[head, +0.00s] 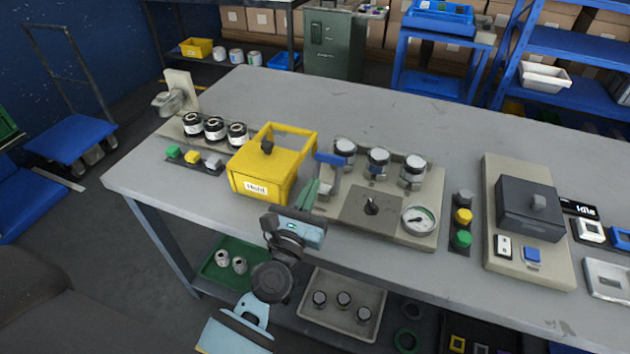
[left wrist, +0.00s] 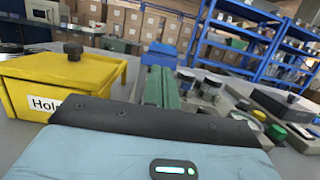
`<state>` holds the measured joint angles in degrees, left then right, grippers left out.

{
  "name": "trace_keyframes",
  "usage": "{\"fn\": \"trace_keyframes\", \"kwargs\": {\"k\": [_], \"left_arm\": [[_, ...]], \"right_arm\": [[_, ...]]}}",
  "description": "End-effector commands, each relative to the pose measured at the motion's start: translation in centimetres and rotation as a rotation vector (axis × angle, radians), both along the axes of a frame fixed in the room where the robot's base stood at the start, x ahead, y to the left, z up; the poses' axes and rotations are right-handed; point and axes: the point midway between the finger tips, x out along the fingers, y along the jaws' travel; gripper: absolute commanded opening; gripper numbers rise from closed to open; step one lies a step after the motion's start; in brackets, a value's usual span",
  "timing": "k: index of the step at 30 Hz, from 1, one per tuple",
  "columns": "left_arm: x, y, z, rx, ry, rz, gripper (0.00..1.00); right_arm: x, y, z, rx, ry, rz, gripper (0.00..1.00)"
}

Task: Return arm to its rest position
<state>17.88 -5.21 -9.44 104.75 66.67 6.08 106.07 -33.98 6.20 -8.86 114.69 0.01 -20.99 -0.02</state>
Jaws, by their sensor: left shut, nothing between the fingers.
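My left gripper (head: 309,196) is in front of the workbench (head: 400,118), its fingers pointing away over the near part of the top, just right of the yellow box labelled Hold (head: 262,184). The fingers are shut with nothing between them. In the left wrist view the closed green fingers (left wrist: 161,87) point ahead, and the yellow box (left wrist: 60,85) is close on the left, apart from them. A blue handle (head: 331,159) is just beyond the fingertips; whether they touch it I cannot tell. My right gripper is in neither view.
A beige panel with a gauge (head: 418,220), a dial and several knobs stands right of the gripper. A panel with a dark box (head: 529,208) is farther right. A grey tray (head: 343,333) and a green tray (head: 217,275) are on the shelf below. The bench's far middle is clear.

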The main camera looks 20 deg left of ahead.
Motion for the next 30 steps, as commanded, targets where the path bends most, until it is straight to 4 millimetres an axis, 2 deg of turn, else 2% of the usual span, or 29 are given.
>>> {"fn": "trace_keyframes", "kwargs": {"k": [14, 17, 20, 23, 30], "left_arm": [[0.0, 0.0, 0.0, 0.001, 0.0, -0.001, 0.0], [-0.5, -0.1, -0.5, 0.052, 0.011, 0.002, 0.0], [-2.0, -0.2, -2.0, 0.229, 0.041, 0.009, 0.0], [-4.6, -0.4, -4.5, 0.533, 0.088, 0.006, 0.0], [-12.3, -0.5, -11.0, 1.328, 0.153, -0.093, 0.0]], "right_arm": [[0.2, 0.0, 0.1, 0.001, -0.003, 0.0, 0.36], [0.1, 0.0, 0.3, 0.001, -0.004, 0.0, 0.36], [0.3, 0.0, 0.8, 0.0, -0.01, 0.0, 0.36], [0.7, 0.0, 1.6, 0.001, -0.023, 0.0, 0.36], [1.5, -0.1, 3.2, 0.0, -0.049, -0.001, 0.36]]}}
